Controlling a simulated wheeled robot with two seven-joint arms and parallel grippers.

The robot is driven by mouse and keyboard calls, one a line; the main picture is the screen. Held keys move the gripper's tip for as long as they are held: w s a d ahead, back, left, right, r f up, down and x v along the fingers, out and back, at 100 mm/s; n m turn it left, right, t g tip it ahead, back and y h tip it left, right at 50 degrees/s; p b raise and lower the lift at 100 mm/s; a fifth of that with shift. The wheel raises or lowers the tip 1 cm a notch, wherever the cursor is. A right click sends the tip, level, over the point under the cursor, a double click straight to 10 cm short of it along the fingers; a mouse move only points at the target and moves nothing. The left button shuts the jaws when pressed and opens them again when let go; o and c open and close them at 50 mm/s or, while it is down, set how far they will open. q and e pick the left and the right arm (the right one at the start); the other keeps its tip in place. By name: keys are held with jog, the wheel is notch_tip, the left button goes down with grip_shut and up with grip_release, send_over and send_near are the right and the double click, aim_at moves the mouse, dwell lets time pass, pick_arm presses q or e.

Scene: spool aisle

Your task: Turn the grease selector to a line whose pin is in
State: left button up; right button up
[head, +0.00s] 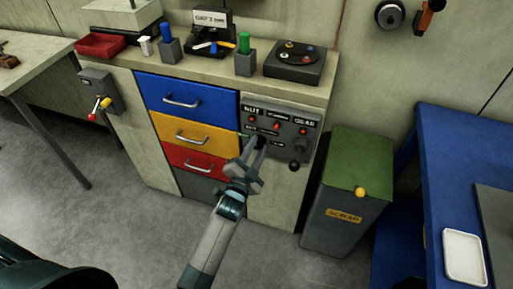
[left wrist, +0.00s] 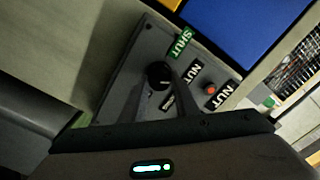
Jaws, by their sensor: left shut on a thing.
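The grey grease panel (head: 283,112) is on the cabinet's right front, with labels reading NUT and GEAR and one between them. Three red pins or buttons, such as the left one (head: 250,120), sit below the labels; how far in each is cannot be told. The black selector knob (left wrist: 158,73) is at the panel's lower left, near a green SHUT label (left wrist: 181,43) and two NUT labels. A red pin (left wrist: 210,88) shows between those labels. My left gripper (head: 257,146) is shut on the knob. Which mark the knob points to is unclear. My right gripper is not in view.
A dark lever with a ball end (head: 294,166) hangs at the panel's lower right. A green-lidded scrap bin (head: 345,205) stands right of the cabinet. Blue, yellow and red drawers (head: 190,97) are to the left. A blue bench (head: 455,150) is at far right.

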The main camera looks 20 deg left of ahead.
pick_arm(q)
jog(key=o, duration=1.1)
jog(key=shift+c, duration=0.2)
jog(key=shift+s, duration=0.15)
jog(key=s+b, duration=0.1)
jog(key=s, duration=1.6)
jog(key=shift+a+b, duration=0.3)
jog(key=shift+b, duration=0.1)
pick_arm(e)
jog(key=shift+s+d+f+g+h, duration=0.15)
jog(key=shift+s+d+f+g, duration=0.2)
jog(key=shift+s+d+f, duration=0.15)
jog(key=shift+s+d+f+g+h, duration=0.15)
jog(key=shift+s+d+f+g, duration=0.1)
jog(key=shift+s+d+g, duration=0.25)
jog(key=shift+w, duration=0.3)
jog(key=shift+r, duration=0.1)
